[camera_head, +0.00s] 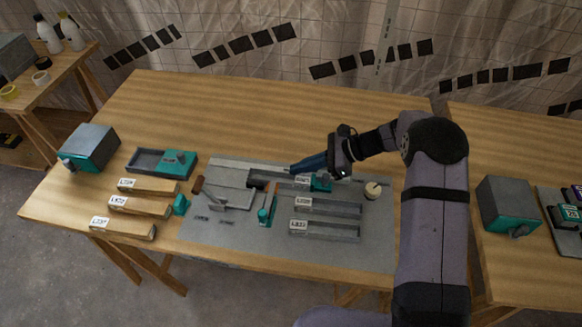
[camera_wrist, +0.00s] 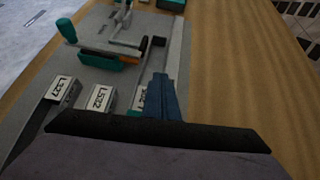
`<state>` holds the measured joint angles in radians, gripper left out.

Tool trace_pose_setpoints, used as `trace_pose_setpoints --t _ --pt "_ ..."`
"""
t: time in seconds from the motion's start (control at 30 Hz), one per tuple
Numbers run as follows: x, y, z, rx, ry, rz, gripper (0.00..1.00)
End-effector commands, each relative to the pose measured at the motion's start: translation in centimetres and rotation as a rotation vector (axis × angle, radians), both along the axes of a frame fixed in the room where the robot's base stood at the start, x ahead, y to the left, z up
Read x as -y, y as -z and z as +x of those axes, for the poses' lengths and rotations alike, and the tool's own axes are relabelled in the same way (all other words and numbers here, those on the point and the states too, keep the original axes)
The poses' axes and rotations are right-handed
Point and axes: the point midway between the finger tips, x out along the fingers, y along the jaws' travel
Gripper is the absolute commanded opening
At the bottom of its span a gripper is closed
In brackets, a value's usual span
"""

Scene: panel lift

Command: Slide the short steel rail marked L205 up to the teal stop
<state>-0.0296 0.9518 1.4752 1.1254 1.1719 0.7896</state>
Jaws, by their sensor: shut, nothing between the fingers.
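My gripper (camera_head: 293,169) has blue fingers, shut and empty, pointing left above the mat's back part. They also show in the wrist view (camera_wrist: 160,77). Three labelled steel rails lie on the mat. The wrist view reads L527 (camera_wrist: 62,88) and L502 (camera_wrist: 98,97) on two; the third label (camera_wrist: 140,97), beside my fingers, is partly hidden, so I cannot confirm it as L205. That back rail (camera_head: 303,180) lies just in front of my gripper, with teal (camera_head: 320,184) at it. Several teal parts show; I cannot tell which is the stop.
A teal-handled clamp (camera_head: 265,213) stands mid-mat, left of the rails. A steel strip (camera_head: 235,165) runs along the mat's back. Labelled wooden blocks (camera_head: 140,207) and a teal-ended tray (camera_head: 145,161) lie left. A round pale knob (camera_head: 373,190) is right. The table's back is clear.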

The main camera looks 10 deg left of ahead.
Motion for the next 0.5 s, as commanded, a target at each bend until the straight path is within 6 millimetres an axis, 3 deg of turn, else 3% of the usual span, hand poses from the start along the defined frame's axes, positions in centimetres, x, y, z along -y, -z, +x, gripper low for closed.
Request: trace_pose_setpoints --t 0.03,0.2,0.5 --pt "0.5 1.1 -0.3 -0.007 0.001 -0.022 0.0" --pt "0.5 1.1 -0.3 -0.008 0.002 -0.022 0.0" --pt "0.5 -0.6 -0.2 -0.006 0.001 -0.021 0.0"
